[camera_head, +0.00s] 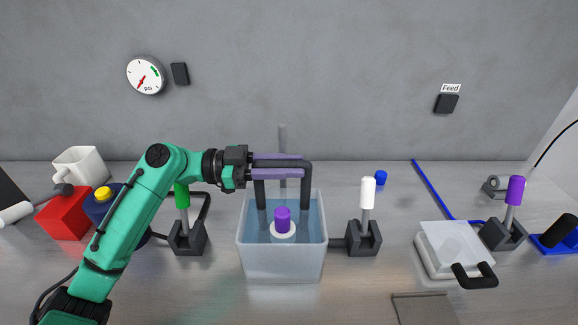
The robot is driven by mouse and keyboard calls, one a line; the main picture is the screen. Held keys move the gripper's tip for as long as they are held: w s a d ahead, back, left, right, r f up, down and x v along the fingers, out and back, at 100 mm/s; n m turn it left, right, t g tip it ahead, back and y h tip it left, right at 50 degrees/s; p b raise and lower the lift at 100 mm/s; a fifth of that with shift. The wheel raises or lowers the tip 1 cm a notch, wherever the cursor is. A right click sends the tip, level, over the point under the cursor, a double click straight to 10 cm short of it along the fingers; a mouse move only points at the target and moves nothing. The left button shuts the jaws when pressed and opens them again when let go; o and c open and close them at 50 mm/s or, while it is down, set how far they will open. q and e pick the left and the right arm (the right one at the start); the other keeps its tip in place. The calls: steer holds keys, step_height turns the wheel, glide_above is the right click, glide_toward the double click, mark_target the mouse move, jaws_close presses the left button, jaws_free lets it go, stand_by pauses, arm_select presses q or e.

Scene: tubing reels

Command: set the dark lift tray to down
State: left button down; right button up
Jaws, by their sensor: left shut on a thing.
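The dark lift tray (308,190) shows as a black handle with two posts reaching down into a clear tank of water (281,267). Its flat part is not clearly visible. My left gripper (303,165) comes in from the left with its purple-grey fingers at the handle's top bar, shut on it. A white item with a purple top (283,220) is in the tank between the posts. A grey upright pole (282,138) stands behind the handle. My right gripper is not in view.
A green-topped lever (182,195) stands left of the tank and a white-topped lever (367,192) right of it. A white box with a black handle (452,248), a purple-topped lever (515,190) and a blue cap (381,178) are further right. A red block (63,216) and mug (80,164) sit left.

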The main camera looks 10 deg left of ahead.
arm_select(q)
steer(key=c, duration=0.7)
jaws_free()
steer(key=shift+f, duration=0.3)
steer(key=shift+a, duration=0.1)
steer(key=b+v, duration=0.3)
steer(key=v, duration=0.4)
steer(key=shift+a+b, duration=0.15)
steer(key=shift+b, duration=0.25)
steer(key=shift+r, duration=0.15)
